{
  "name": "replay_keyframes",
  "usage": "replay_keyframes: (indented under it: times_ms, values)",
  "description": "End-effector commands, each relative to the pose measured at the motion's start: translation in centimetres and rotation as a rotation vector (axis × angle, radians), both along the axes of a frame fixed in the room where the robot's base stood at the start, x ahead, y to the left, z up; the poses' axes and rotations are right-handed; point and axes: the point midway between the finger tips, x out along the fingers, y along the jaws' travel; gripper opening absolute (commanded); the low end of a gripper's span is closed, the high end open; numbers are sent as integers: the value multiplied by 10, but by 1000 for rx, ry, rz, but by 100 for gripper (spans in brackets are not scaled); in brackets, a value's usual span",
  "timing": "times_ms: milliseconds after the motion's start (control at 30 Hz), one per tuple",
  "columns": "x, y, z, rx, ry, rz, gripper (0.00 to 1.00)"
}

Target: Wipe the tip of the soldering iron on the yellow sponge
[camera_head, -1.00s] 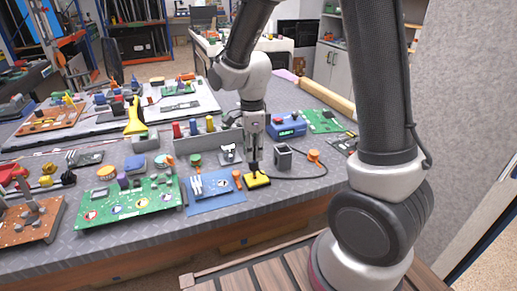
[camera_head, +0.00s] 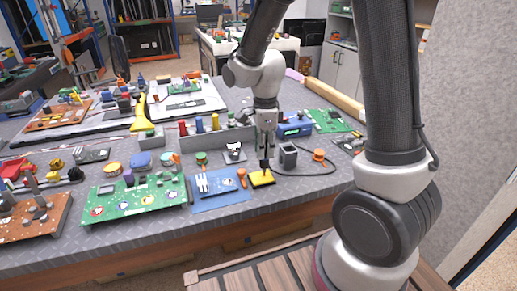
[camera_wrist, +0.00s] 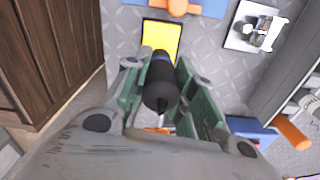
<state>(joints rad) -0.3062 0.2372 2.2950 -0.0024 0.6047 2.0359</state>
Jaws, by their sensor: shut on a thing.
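The yellow sponge (camera_head: 262,178) lies flat on the grey workbench near its front edge. It also shows in the wrist view (camera_wrist: 161,36). My gripper (camera_head: 265,150) points straight down above the sponge. It is shut on the soldering iron (camera_wrist: 161,82), whose black handle sits between the green fingers in the wrist view. The iron hangs upright over the sponge. Its lower end is at the sponge in the head view, but I cannot tell whether the tip touches it.
A dark grey stand (camera_head: 288,156) is just right of the sponge, with a cable and orange plug (camera_head: 319,155) beyond. A blue device (camera_head: 294,125) is behind. A blue mat (camera_head: 222,189) and a green circuit board (camera_head: 132,198) lie to the left.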

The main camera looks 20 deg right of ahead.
Motion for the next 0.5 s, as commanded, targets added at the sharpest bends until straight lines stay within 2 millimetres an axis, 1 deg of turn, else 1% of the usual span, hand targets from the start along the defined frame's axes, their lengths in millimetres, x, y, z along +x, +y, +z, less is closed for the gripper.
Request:
replay_keyframes:
  times_ms: [33,200,500]
  values:
    - [-1,-5,-1,-2,4,-1,0]
    - [-2,-12,-1,-2,5,-1,0]
    - [-2,-11,-2,-3,7,0,0]
